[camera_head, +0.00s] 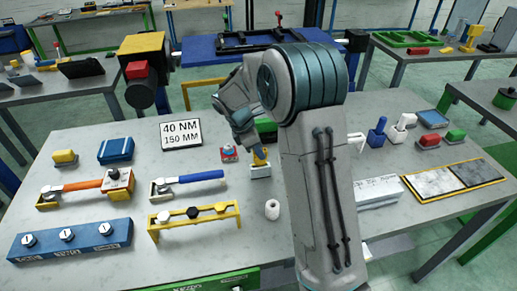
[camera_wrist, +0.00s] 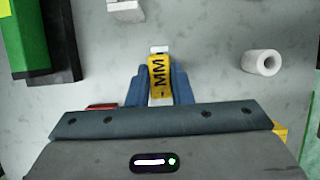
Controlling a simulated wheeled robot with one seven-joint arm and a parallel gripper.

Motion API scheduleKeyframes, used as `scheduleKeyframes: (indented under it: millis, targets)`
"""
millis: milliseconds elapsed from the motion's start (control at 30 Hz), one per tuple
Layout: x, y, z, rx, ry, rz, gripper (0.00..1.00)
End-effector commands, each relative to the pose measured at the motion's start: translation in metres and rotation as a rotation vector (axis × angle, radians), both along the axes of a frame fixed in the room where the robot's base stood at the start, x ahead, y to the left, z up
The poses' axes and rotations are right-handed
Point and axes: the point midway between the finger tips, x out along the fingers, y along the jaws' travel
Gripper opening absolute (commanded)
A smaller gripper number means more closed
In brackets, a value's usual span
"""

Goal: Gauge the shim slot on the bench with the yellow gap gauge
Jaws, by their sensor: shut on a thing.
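My gripper (camera_wrist: 157,72) is shut on the yellow gap gauge (camera_wrist: 159,80), which sits between its blue fingers. The gauge has black "MM" lettering and a pale tip that reaches past the fingers. In the head view the yellow gauge (camera_head: 260,158) shows just left of my arm, close over the grey bench (camera_head: 110,265); I cannot tell whether it touches. I cannot make out the shim slot for certain. A pale block with lettering (camera_head: 380,190) lies right of my arm, partly hidden by it. A small white notched piece (camera_wrist: 125,10) is at the top of the wrist view.
A white roll (camera_head: 272,209) stands in front of the gauge, also in the wrist view (camera_wrist: 263,62). A red-and-blue piece (camera_head: 229,153) is just left. A yellow stand (camera_head: 195,218), a blue-handled tool (camera_head: 190,179) and a sign (camera_head: 181,133) are further left. A green block (camera_wrist: 25,40) is close by.

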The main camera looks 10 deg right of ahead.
Motion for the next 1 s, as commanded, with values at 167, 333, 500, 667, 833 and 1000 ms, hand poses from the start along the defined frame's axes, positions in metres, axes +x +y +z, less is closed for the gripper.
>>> scheduleKeyframes:
  millis: [167,333,500,667,833,1000]
  targets:
    - [0.000,0.000,-0.004,0.000,0.000,0.000,0.00]
    - [0.000,0.000,-0.008,0.000,0.000,0.000,0.00]
    - [0.000,0.000,-0.011,0.000,0.000,0.001,0.00]
    - [0.000,0.000,-0.015,0.000,0.000,0.001,0.00]
    - [0.000,0.000,-0.018,0.000,0.000,0.001,0.00]
    - [0.000,0.000,-0.021,0.000,0.000,0.001,0.00]
